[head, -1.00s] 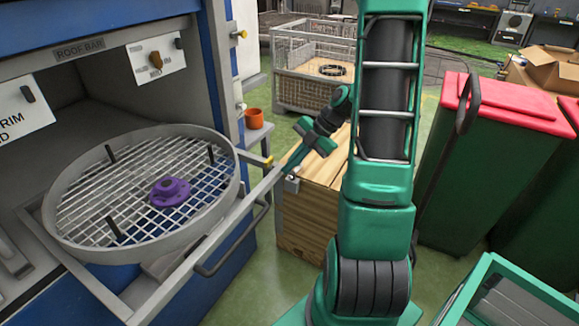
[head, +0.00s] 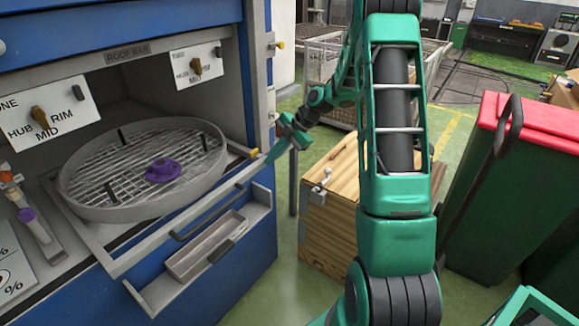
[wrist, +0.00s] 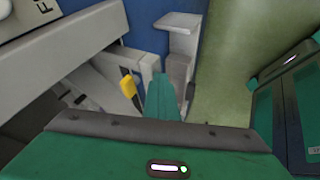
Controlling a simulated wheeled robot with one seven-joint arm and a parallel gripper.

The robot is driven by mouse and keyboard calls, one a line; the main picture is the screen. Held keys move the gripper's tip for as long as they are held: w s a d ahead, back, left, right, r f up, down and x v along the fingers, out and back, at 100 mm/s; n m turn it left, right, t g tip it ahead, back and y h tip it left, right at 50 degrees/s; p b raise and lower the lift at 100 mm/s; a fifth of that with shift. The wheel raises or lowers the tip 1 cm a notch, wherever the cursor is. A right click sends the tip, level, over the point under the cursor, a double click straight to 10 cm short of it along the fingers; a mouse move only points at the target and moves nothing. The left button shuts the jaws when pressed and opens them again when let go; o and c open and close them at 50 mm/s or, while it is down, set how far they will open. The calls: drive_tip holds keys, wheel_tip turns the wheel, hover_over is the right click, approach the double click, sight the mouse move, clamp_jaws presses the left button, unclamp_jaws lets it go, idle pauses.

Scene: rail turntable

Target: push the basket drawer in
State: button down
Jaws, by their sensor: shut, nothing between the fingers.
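The basket drawer is a grey frame (head: 140,252) with a dark bar handle (head: 208,212), sticking partly out of the blue cabinet. On it sits a round wire-mesh basket (head: 75,200) with dark upright pegs and a purple hub piece (head: 162,170).
A small open tray (head: 205,245) shows below the drawer front. A wooden box (head: 330,215) with a metal latch stands right of the cabinet. A red-lidded green bin (head: 475,190) is further right. A wire crate (head: 325,65) stands behind.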

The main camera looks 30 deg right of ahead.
drive_tip(key=w+a, duration=0.1)
drive_tip(key=w, duration=0.2)
drive_tip(key=w+a, duration=0.1)
drive_tip(key=w, duration=0.2)
drive_tip(key=w+a, duration=0.1)
drive_tip(key=w, duration=0.2)
drive_tip(key=shift+a, duration=0.1)
